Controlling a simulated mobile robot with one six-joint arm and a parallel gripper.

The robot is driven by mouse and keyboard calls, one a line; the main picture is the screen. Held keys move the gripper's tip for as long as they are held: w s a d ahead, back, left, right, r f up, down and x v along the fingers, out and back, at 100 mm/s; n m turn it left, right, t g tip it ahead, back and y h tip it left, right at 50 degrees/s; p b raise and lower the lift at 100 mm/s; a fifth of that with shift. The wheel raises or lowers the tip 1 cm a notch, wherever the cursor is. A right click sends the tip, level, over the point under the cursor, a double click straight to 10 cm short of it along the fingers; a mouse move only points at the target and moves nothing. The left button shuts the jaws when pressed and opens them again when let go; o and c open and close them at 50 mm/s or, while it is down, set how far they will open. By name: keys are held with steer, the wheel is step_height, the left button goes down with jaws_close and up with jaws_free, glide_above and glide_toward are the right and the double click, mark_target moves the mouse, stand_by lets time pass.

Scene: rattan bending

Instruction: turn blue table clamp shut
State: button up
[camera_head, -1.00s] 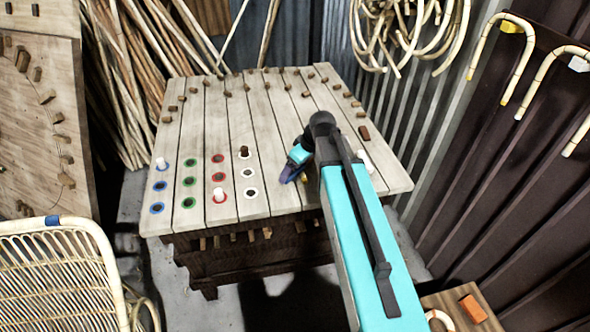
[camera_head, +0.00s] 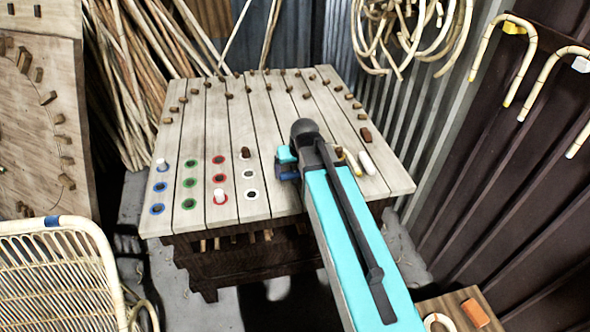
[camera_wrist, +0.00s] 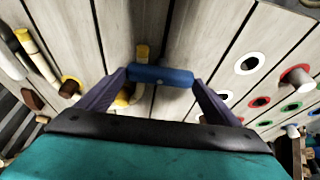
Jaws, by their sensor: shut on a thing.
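The blue clamp's bar-shaped handle (camera_wrist: 162,75) lies crosswise in the middle of the wrist view. My gripper (camera_wrist: 160,78) has one dark finger at each end of this bar and is shut on it. In the head view my gripper (camera_head: 287,168) is low over the slatted table (camera_head: 222,120), right of the white-ringed holes. There the clamp is hard to tell from the fingers, and my arm covers part of the table. Below the bar, the clamp's foot is mostly hidden.
Ringed holes, some with pegs, lie to the left in the head view, including a white peg (camera_head: 220,196). A cream piece (camera_head: 366,162) lies right of my arm. A rattan chair (camera_head: 60,270) stands front left.

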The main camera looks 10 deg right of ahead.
steer(key=shift+w+a+r, duration=0.1)
steer(key=shift+w+a, duration=0.05)
stand_by(0.3)
steer(key=o, duration=0.9)
steer(key=shift+b+v, duration=0.95)
steer(key=shift+v, duration=5.95)
